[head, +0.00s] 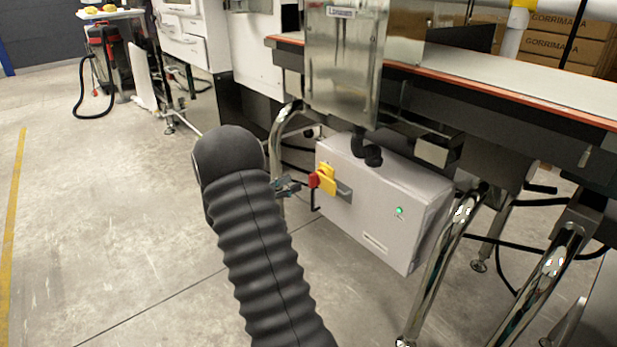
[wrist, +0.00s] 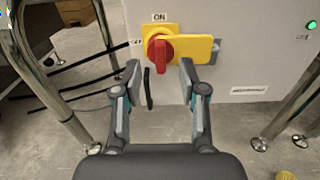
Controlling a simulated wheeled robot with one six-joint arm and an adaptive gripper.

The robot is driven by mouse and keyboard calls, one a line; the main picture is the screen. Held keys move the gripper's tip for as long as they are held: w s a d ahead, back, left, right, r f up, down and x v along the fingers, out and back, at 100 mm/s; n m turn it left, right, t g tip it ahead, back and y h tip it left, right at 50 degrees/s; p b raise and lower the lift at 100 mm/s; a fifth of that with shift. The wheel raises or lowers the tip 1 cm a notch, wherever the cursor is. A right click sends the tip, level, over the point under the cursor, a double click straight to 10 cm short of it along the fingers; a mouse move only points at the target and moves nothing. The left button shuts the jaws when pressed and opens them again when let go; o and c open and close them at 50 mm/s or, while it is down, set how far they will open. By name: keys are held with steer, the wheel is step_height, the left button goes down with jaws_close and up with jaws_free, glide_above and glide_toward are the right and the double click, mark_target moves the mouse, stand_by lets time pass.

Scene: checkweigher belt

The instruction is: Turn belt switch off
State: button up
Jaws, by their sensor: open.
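The belt switch is a red knob (wrist: 160,54) on a yellow plate (wrist: 196,48), on the front of a light grey control box (wrist: 243,82). An "ON" label (wrist: 159,17) sits above the knob. In the head view the red knob (head: 313,180), yellow plate (head: 328,179) and box (head: 362,217) show below the conveyor. My gripper (wrist: 160,66) is open, its two fingers on either side of and just below the knob in the wrist view, with nothing between them. In the head view my gripper (head: 288,187) is just left of the knob, partly hidden by my arm. Contact cannot be told.
A green lamp (head: 399,211) is lit on the box front. Chrome legs (head: 445,262) stand right of the box, and another leg (wrist: 52,85) is left in the wrist view. Dark cables hang near the switch. The conveyor belt (head: 500,75) runs above.

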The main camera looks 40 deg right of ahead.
mark_target(309, 175)
steer(key=d, duration=0.7)
steer(key=shift+s+d, duration=0.25)
steer(key=shift+s, duration=0.15)
jaws_close()
